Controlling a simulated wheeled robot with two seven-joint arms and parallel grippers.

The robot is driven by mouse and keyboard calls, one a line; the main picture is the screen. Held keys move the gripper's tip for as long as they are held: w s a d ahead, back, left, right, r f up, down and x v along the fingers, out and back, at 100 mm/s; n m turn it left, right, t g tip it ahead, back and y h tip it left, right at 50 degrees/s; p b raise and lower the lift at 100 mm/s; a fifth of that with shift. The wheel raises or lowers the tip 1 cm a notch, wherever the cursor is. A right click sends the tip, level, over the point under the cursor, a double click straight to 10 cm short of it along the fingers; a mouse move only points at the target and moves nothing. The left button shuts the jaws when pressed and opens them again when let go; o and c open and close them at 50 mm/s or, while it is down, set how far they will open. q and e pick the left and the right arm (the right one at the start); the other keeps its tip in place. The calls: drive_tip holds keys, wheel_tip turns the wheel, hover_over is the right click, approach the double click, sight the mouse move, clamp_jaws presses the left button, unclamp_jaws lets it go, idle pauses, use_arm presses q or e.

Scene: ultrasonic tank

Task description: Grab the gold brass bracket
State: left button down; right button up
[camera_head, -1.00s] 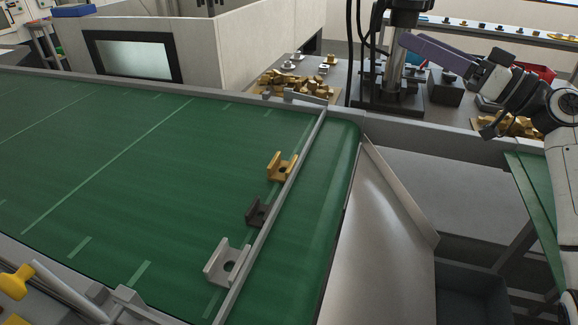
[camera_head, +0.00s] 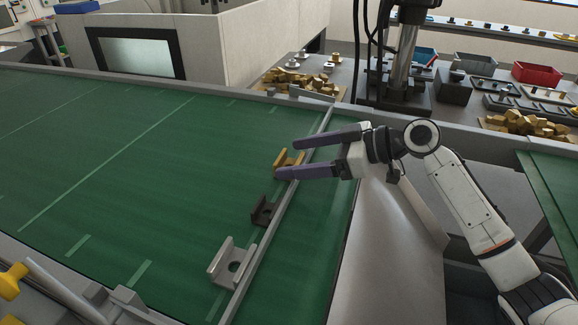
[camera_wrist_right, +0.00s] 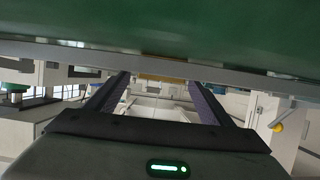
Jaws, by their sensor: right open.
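The gold brass bracket (camera_head: 284,160) lies on the green belt (camera_head: 120,150), against the grey rail (camera_head: 262,240). My right gripper (camera_head: 286,158) reaches in from the right over the rail. Its purple fingers are open, and the bracket shows between and just behind their tips, partly covered by the lower finger. In the right wrist view the two fingers (camera_wrist_right: 160,88) are spread with nothing held, and a gold strip of the bracket (camera_wrist_right: 160,78) shows ahead between their tips. Whether a finger touches it I cannot tell. My left gripper is not in view.
A dark bracket (camera_head: 265,211) and a silver-grey bracket (camera_head: 232,262) lie along the same rail, nearer me. A metal chute (camera_head: 385,250) drops off the belt's right end. Piles of brass pieces (camera_head: 302,84) sit on the bench behind. The belt left of the brackets is clear.

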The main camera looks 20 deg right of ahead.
sight(282, 157)
drive_tip(key=x, duration=0.4)
drive_tip(key=shift+w+a+r, duration=0.1)
drive_tip(key=shift+w+a, duration=0.1)
drive_tip(key=shift+a, duration=0.1)
drive_tip(key=c, duration=1.4)
drive_tip(key=shift+r, duration=0.15)
drive_tip(key=shift+c, duration=0.8)
